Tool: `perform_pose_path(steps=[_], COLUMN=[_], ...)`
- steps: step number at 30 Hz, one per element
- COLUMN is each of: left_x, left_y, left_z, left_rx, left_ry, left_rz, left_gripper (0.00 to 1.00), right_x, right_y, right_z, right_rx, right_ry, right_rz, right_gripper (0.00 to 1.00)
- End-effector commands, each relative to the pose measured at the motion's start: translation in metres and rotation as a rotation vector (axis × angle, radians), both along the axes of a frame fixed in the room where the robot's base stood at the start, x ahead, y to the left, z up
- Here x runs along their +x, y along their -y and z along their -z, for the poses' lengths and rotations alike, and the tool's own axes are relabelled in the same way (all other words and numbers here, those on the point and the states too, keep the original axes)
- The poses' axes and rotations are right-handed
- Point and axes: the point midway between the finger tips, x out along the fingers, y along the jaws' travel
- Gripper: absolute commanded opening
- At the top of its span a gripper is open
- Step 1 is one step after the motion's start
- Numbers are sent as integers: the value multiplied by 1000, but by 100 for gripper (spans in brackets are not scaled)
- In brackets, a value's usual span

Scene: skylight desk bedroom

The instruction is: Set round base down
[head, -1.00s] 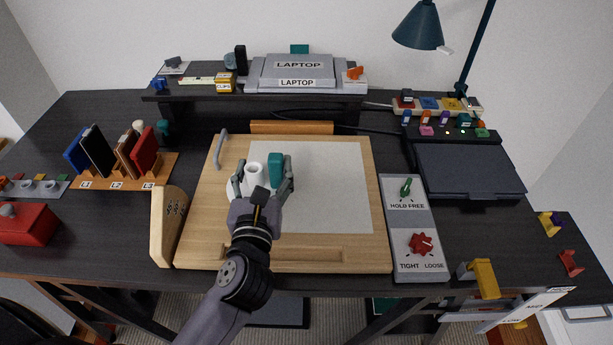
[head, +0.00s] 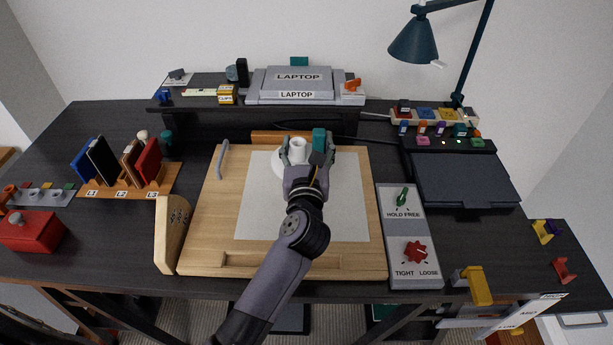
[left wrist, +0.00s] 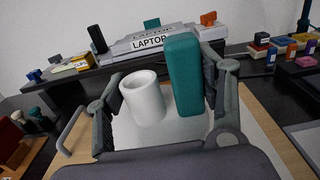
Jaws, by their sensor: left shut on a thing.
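The white round base (head: 277,163) carries a white open tube (head: 298,147) and an upright teal block (head: 319,139). My left gripper (head: 308,152) is shut on it, with one finger beside the tube and the other beside the block. In the left wrist view the tube (left wrist: 144,98) and block (left wrist: 186,75) stand upright between the fingers (left wrist: 165,92), with part of the white disc (left wrist: 180,131) below. They are over the back of the pale sheet (head: 262,205) on the wooden board (head: 208,232). I cannot tell whether the base touches the sheet. My right gripper is not in view.
The laptop shelf (head: 200,103) stands behind the board. A wooden wedge (head: 171,235) is at its left and a grey switch panel (head: 408,230) at its right. The front of the sheet is clear except under my arm. A desk lamp (head: 413,42) stands back right.

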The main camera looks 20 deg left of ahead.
Motion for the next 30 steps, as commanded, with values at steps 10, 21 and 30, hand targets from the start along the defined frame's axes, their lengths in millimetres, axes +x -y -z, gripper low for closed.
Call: perform_pose_path(steps=[10, 21, 30], left_x=[0, 0, 0], left_y=[0, 0, 0], left_z=[51, 93, 95], left_rx=[2, 2, 0], left_ry=[3, 4, 3], left_rz=[0, 1, 1], left_gripper=[24, 24, 24], right_x=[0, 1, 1], right_y=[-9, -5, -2], right_z=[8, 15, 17], right_rx=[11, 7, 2], right_ry=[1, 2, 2], right_rz=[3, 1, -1], right_gripper=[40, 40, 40])
